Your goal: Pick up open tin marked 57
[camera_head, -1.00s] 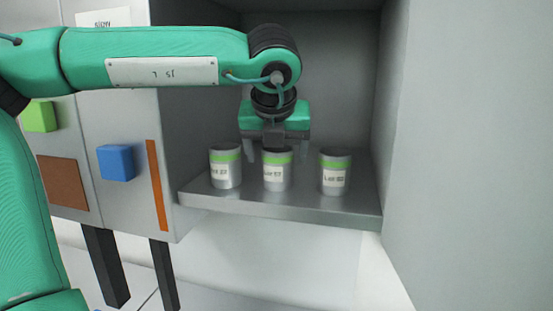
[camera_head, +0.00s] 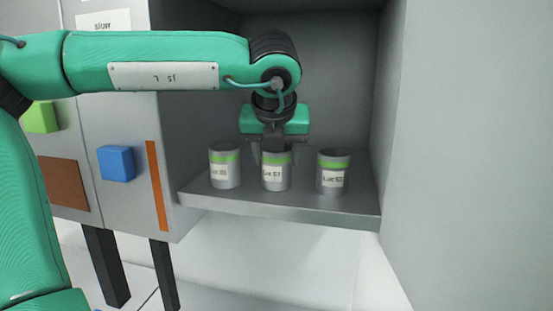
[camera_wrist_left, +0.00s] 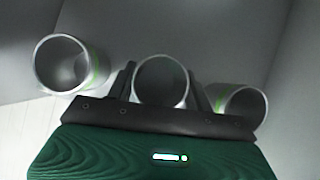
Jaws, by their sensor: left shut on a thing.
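Three open grey tins with green bands and white labels stand upright in a row on the shelf. The middle tin (camera_head: 275,172) has a label that seems to read 57. My left gripper (camera_head: 275,157) comes down over it from above, shut on it with one finger on each side. In the left wrist view the middle tin (camera_wrist_left: 161,82) shows its open rim between the fingers of the gripper (camera_wrist_left: 163,88). The left tin (camera_head: 225,166) and the right tin (camera_head: 333,173) stand apart from it; their label numbers are too blurred to be sure. My right gripper is not in view.
The metal shelf (camera_head: 290,207) sits in a grey cabinet recess with walls on both sides. A blue block (camera_head: 116,163), a green block (camera_head: 41,117) and a brown panel (camera_head: 62,183) are on the cabinet front at left. The neighbouring tins leave narrow gaps.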

